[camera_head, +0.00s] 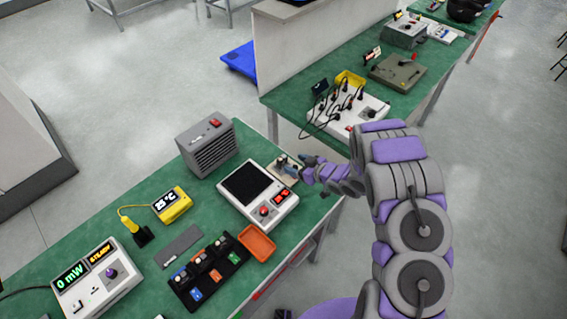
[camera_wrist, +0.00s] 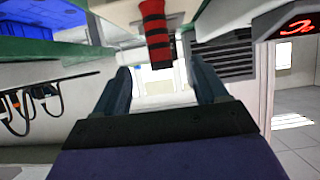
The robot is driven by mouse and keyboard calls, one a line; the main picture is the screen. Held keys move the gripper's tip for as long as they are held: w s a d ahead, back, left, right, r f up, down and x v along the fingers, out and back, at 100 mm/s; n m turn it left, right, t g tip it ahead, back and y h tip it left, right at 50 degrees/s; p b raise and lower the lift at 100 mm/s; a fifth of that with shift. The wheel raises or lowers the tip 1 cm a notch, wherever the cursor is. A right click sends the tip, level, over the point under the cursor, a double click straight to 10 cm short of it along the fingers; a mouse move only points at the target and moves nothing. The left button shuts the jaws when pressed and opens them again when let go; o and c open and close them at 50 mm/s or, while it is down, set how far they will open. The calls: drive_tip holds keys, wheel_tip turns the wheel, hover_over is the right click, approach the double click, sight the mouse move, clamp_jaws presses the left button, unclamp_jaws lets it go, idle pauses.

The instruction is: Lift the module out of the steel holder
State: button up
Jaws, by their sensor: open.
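A small pale metal holder (camera_head: 279,172), which looks like the steel holder, sits at the table's right edge beside the white box with a dark screen. My gripper (camera_head: 306,162) is at this holder, reaching in from the right. In the wrist view my gripper (camera_wrist: 163,72) is open, its two dark fingers apart. A red and black ribbed piece (camera_wrist: 155,28) comes down from the top edge, its end between the fingertips in the picture. It does not visibly touch either finger. I cannot tell if it is the module; in the head view my gripper partly hides the holder.
The white box (camera_head: 238,207) with a red display stands close left of the holder. Around it are a grey ribbed box (camera_head: 203,142), an orange tray (camera_head: 257,243) and a black rack (camera_head: 191,297). A second green table stands behind, across a gap.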

sight(284, 161)
drive_tip(key=shift+a+f, duration=0.1)
drive_tip(key=shift+a, duration=0.3)
drive_tip(key=b+x, duration=0.1)
drive_tip(key=x, duration=0.3)
drive_tip(key=shift+a, duration=0.1)
drive_tip(key=shift+w+f, duration=0.1)
drive_tip(key=shift+w, duration=0.2)
drive_tip(key=shift+a, duration=0.1)
drive_tip(key=shift+c, duration=0.3)
drive_tip(key=shift+a, duration=0.25)
drive_tip(key=c, duration=0.4)
drive_tip(key=shift+d, duration=0.15)
drive_tip(key=c, duration=0.7)
